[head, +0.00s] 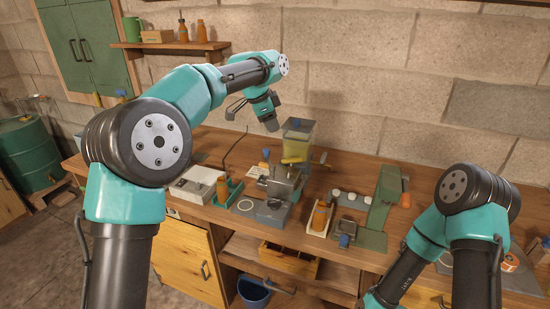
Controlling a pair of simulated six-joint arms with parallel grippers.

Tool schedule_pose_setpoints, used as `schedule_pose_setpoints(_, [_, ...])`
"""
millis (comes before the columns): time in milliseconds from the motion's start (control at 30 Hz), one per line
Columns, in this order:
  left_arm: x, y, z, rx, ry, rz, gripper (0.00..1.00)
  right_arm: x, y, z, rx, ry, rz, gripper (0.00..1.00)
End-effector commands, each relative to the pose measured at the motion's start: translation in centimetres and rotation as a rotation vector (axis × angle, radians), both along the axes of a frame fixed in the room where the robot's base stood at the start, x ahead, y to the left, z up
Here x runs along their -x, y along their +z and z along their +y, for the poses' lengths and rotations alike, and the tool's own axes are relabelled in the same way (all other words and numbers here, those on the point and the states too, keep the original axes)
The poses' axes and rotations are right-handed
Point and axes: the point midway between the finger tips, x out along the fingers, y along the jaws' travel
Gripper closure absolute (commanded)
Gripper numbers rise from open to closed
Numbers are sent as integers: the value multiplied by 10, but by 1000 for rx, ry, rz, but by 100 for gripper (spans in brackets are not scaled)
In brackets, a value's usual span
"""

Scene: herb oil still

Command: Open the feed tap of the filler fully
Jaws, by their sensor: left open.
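The filler (286,183) stands on the bench at the centre, a grey metal body. A clear tank of yellowish liquid (299,142) rises behind it. A small yellow lever (292,161), which looks like the feed tap, lies roughly sideways at the tank's lower front. Its exact setting is too small to tell. My left gripper (250,121) is open and empty. It hangs in the air above and left of the tank, with its fingers pointing down, apart from the lever. My right arm shows at the right, but its gripper is outside the picture.
Orange bottles (320,216) stand in holders on both sides of the filler. A white box (195,184) is at the left and a green ramp-like piece (384,197) at the right. A stone wall (400,90) is behind the bench. A blue bucket (254,292) is below.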

Motion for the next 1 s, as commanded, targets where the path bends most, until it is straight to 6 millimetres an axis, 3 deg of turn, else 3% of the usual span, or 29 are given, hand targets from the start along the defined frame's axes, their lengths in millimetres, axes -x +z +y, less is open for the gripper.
schedule_pose_setpoints(367, [-3,-10,-2,-1,2,2,56,0,0,0,0,0,0,57])
schedule_pose_setpoints(1000, [-30,-102,-36,-2,2,3,56,0,0,0,0,1,0,57])
